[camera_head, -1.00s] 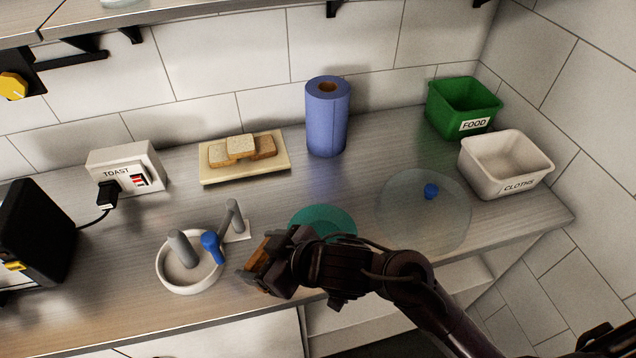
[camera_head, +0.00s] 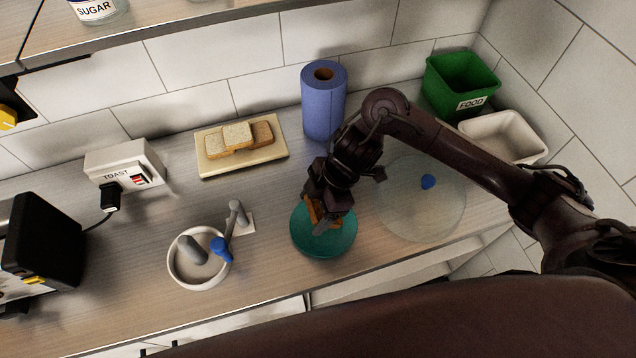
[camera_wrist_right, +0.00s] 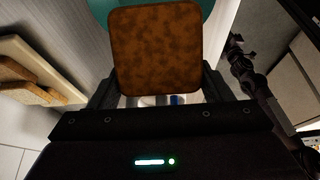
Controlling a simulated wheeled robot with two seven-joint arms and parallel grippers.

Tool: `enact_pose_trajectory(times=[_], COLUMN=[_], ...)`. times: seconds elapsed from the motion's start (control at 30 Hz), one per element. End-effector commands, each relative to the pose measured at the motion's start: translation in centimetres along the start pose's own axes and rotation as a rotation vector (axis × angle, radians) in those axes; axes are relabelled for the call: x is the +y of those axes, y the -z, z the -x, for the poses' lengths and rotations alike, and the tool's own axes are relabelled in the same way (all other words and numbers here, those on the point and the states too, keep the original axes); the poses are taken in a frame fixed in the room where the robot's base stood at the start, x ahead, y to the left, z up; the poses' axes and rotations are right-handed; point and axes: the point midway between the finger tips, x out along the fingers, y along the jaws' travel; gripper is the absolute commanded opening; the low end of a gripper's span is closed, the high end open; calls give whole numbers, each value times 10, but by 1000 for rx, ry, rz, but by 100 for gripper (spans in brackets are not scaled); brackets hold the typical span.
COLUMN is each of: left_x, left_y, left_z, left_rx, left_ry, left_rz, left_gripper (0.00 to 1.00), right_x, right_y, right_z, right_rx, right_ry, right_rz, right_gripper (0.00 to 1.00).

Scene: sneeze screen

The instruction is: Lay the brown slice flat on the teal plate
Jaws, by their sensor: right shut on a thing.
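The brown slice (camera_head: 313,213) is held in my right gripper (camera_head: 322,222) over the teal plate (camera_head: 338,246). In the right wrist view the slice (camera_wrist_right: 157,50) shows its broad, mottled brown face, with the finger parts at its sides. The plate (camera_wrist_right: 206,8) shows behind its upper edge. In the head view the gripper hides most of the slice and part of the plate. I cannot tell whether the slice touches the plate. My left gripper is not in the head view; a dark arm part (camera_wrist_right: 250,75) at the right of the wrist view may be mine.
A clear round screen with a blue knob (camera_head: 428,181) lies right of the plate. Behind are a board (camera_head: 213,168) with slices and a blue paper roll (camera_head: 323,110). Green (camera_head: 455,85) and white bins stand back right.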

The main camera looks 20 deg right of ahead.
Motion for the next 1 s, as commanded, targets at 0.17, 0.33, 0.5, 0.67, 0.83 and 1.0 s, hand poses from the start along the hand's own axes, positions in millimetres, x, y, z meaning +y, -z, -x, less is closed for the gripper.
enact_pose_trajectory(times=[0.17, 0.33, 0.5, 0.67, 0.83, 1.0], left_x=[2, 2, 2, 2, 2, 2], left_y=[-2, -8, -11, -11, -11, -10], left_z=[4, 3, 3, 0, -8, -19], left_rx=[-3, -12, -17, -16, -15, -12], left_ry=[-2, -3, -3, -2, -2, -2], left_rz=[1, 2, 3, 3, 3, 3], left_gripper=[36, 36, 36, 36, 36, 36], right_x=[4, 4, 4, 4, 4, 4], right_y=[-13, -14, -14, -16, -21, -28], right_z=[11, 11, 12, 10, -2, -17], right_rx=[-19, -19, -20, -24, -24, -24], right_ry=[1, 0, -1, -4, -3, -4], right_rz=[1, 1, 1, 1, 2, 1], right_gripper=[50, 50, 50, 50, 50, 50])
